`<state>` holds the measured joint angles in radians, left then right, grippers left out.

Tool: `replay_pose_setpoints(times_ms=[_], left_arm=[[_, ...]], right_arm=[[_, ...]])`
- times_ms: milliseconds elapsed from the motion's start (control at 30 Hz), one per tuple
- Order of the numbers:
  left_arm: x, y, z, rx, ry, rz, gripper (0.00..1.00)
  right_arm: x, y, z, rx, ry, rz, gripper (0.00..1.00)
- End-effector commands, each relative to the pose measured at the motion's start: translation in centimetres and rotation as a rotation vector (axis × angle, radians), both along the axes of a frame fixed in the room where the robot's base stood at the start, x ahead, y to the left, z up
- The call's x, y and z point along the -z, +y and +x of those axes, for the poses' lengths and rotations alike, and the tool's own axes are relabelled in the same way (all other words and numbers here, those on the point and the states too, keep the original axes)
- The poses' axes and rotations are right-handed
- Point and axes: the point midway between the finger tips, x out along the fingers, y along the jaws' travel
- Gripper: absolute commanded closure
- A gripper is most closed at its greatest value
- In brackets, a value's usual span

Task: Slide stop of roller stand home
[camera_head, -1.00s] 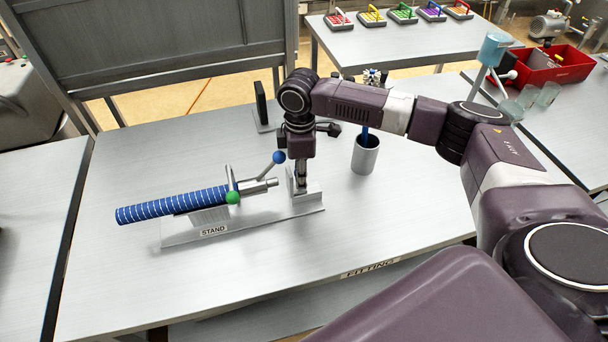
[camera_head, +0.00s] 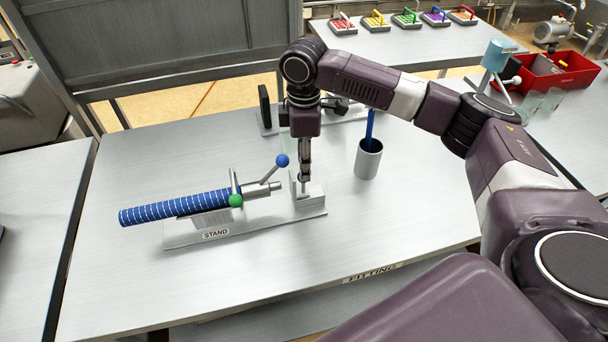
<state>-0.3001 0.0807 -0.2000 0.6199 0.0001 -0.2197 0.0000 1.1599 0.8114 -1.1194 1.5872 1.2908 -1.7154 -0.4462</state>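The roller stand (camera_head: 258,226) is a flat grey base with a STAND label, lying on the metal table. A blue roller with white stripes (camera_head: 175,207) rests on it at the left, with its metal shaft pointing right. A green ball (camera_head: 236,200) and a blue-ball lever (camera_head: 282,160) sit by the shaft. A grey upright block (camera_head: 309,195), apparently the stop, stands at the base's right end, a small gap from the shaft tip. My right gripper (camera_head: 303,178) points down at this block; its fingers look narrow and whether they touch it is unclear. My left gripper is not in view.
A grey cup (camera_head: 368,160) with a blue item in it stands right of the stand. A dark upright plate on a base (camera_head: 265,108) is behind my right arm. The table's front, by the FITTING label (camera_head: 373,273), is clear. A red bin (camera_head: 556,72) is far right.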

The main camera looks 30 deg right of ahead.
Motion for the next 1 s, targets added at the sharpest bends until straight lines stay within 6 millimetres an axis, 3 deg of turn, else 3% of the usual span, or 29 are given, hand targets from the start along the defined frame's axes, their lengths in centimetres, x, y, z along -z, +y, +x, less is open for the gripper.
replay_pose_setpoints(times_ms=[100,300,1000], left_arm=[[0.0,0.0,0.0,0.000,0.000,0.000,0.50],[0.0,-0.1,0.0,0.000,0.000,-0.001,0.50],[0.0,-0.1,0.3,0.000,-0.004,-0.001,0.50]], right_arm=[[-2.3,0.1,0.0,-0.001,-0.002,0.001,0.61],[-4.4,0.1,0.0,-0.001,0.000,0.001,0.61],[-4.7,0.1,0.0,-0.001,0.001,0.000,0.61]])
